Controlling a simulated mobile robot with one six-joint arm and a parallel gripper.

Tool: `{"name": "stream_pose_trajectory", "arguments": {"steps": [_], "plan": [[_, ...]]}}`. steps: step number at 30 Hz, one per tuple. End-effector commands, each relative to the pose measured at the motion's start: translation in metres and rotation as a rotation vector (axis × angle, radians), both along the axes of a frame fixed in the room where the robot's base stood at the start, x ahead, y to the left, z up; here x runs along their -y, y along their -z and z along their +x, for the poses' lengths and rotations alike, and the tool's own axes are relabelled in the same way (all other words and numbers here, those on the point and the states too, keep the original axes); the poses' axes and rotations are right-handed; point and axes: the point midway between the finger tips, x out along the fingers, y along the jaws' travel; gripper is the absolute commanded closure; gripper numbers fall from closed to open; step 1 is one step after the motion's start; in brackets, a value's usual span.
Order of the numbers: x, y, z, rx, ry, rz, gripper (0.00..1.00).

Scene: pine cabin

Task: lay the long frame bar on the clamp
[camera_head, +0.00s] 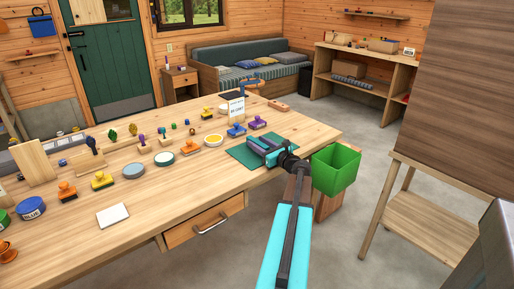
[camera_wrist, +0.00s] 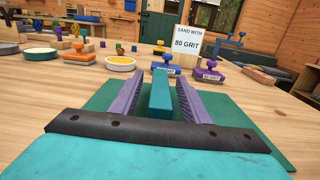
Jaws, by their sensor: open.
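My gripper (camera_head: 259,146) is over the dark green mat (camera_head: 237,151) near the table's right end. Its two ridged purple fingers (camera_wrist: 157,93) are apart in the wrist view. A teal bar-shaped block (camera_wrist: 160,97) lies between them, with a gap on each side; I cannot tell whether it is the long frame bar. A blue piece with an upright part (camera_head: 249,85) stands at the table's far edge; it may be the clamp, but it is too small to tell. No other long frame bar can be made out clearly.
A sign reading "80 GRIT" (camera_wrist: 189,43) stands beyond the mat. Blue (camera_head: 237,130) and purple (camera_head: 258,123) stamps stand just past the mat. Several stamps and round tins fill the left of the table. A green bin (camera_head: 336,169) is beside the table's right end.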

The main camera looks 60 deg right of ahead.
Motion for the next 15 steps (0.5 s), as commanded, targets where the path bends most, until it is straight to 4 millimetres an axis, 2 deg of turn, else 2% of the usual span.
{"name": "stream_pose_trajectory", "arguments": {"steps": [2,9,15], "plan": [[0.0001,0.0,-0.0003,0.0,0.0,0.0,0.59],[0.0003,0.0,-0.0005,0.0,0.0,0.0,1.0],[0.0003,-0.0001,-0.0006,0.0,0.0,0.0,1.0]]}}
